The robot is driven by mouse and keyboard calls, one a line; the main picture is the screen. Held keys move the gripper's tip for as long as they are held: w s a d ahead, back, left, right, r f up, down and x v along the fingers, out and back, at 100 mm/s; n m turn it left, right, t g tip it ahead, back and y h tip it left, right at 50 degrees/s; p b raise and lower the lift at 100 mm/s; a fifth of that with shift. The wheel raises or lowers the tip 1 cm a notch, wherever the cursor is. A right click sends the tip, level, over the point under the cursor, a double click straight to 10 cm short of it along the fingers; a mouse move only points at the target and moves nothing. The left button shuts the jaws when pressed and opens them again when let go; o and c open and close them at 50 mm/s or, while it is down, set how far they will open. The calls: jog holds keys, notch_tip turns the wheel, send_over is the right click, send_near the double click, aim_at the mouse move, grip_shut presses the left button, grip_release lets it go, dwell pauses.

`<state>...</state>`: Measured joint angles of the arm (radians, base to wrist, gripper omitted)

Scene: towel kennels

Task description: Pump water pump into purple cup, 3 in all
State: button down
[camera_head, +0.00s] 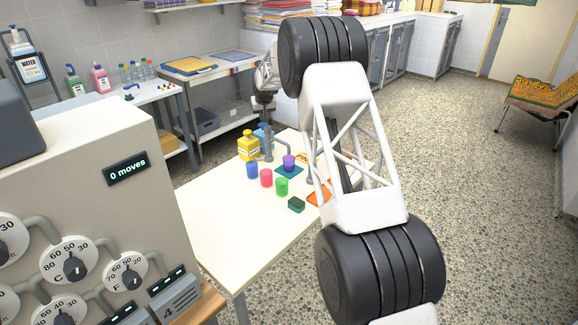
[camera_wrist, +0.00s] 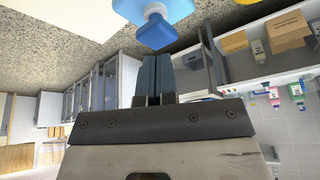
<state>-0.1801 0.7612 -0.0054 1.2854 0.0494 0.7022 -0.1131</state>
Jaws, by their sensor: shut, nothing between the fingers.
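The purple cup (camera_head: 289,162) stands upright on a teal mat (camera_head: 288,172) on the cream table. A blue pump bottle (camera_head: 261,133) stands behind a yellow one, partly hidden; I cannot read a label on it. In the wrist view its blue pump head (camera_wrist: 155,30) is just beyond my fingertips, and I cannot tell whether they touch. My gripper (camera_head: 263,113) is shut and empty, pointing down above the blue pump head. Its closed fingers also show in the wrist view (camera_wrist: 153,62).
A yellow pump bottle (camera_head: 248,147) and a grey spout stand (camera_head: 269,146) are close by. Blue (camera_head: 252,170), pink (camera_head: 266,177) and green (camera_head: 282,187) cups stand in front, near a dark green box (camera_head: 297,204). The table's front left (camera_head: 215,215) is clear. A dial panel (camera_head: 90,215) is at left.

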jog(key=shift+f, duration=1.5)
jog(key=shift+r, duration=1.5)
jog(key=shift+r, duration=0.15)
jog(key=shift+r, duration=2.85)
